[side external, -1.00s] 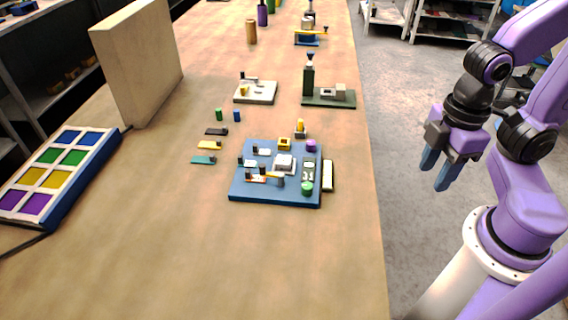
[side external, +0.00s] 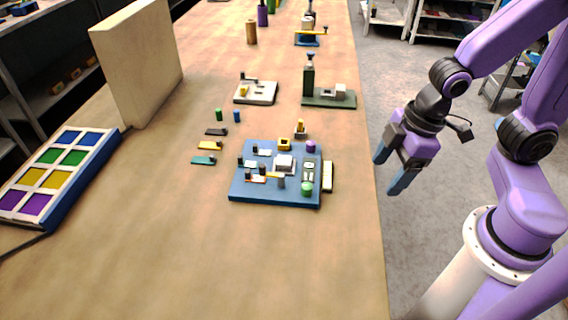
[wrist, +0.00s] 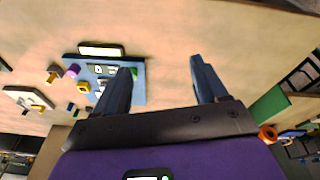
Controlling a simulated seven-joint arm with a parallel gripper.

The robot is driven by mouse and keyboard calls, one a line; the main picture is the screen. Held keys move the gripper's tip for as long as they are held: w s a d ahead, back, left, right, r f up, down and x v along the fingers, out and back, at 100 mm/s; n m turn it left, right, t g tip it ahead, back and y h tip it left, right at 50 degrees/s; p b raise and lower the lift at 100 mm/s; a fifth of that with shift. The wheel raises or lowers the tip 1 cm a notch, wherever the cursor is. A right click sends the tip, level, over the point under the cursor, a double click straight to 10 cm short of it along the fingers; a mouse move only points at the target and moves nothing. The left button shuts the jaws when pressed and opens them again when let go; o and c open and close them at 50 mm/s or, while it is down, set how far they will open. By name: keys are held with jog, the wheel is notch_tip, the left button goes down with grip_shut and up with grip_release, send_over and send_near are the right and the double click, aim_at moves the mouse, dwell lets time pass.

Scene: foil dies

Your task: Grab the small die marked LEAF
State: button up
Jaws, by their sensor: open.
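No marking LEAF is readable in either view, so I cannot tell which small piece is that die. A blue board (side external: 250,194) on the bench holds several small parts, among them a green round piece (side external: 307,187), a purple one (side external: 311,146) and a pale block (side external: 284,161). Small flat black (side external: 216,132), yellow (side external: 209,145) and teal (side external: 203,160) pieces lie left of it. My gripper (side external: 391,170) is open and empty, right of the board, past the bench edge in the side view. In the wrist view its fingers (wrist: 162,70) stand apart, one covering part of the board.
A white bar (side external: 328,176) lies against the board's right side. Behind stand a pale plate (side external: 256,98) and a dark green base with a post (side external: 308,80). A tray of coloured squares (side external: 52,172) and an upright panel (side external: 140,60) are at left. The front bench is clear.

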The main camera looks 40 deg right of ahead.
jog(key=w+a+f+t+y, duration=0.25)
jog(key=w+f, duration=0.35)
jog(key=w, duration=0.6)
jog(key=m+t+y, duration=0.2)
jog(key=t+y, duration=0.2)
send_near(291, 160)
jog(key=shift+s+a+f+g, duration=0.25)
jog(key=shift+s+a+f, duration=0.05)
jog(key=shift+a+f, duration=0.6)
jog(key=shift+w+d+m+t+y, duration=0.45)
jog(key=shift+d+m+t+y, duration=0.1)
jog(key=shift+d+t, duration=0.2)
jog(key=shift+x, duration=3.65)
jog(key=shift+r, duration=0.1)
jog(key=c, duration=1.2)
